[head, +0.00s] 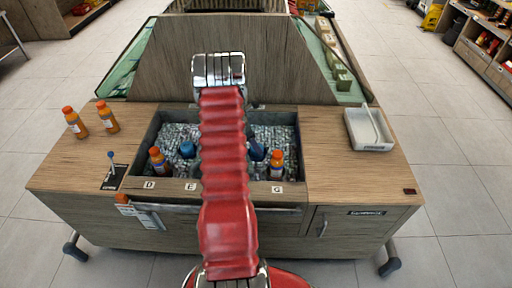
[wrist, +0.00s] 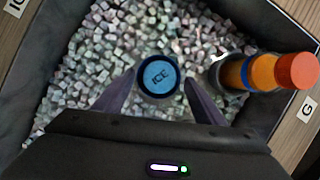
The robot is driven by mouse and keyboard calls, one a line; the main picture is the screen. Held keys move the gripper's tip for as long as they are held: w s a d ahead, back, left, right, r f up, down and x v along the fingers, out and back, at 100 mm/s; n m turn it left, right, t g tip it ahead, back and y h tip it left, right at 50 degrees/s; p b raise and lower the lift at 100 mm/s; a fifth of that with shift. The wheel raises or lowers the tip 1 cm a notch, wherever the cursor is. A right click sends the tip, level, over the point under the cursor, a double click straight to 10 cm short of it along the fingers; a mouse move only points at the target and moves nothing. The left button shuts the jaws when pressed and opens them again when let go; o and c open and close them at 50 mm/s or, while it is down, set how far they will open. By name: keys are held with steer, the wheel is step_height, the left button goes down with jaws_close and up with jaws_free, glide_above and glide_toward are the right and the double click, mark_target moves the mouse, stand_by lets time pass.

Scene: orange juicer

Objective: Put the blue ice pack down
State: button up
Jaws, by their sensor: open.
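My gripper (wrist: 160,82) is open, with one finger on each side of the ice pack. I cannot tell whether the fingers touch it. In the head view my red arm hides much of the bin's middle and most of the gripper. Another blue round thing (head: 187,148) shows in the bin left of the arm.
Another bottle (head: 158,161) is at the bin's left. Two bottles (head: 108,117) stand on the left counter. A white tray (head: 387,144) is on the right counter, which has bare wood.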

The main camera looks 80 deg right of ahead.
steer(key=v, duration=0.9)
steer(key=shift+r, duration=0.35)
steer(key=shift+w+a, duration=0.1)
steer(key=shift+w, duration=0.1)
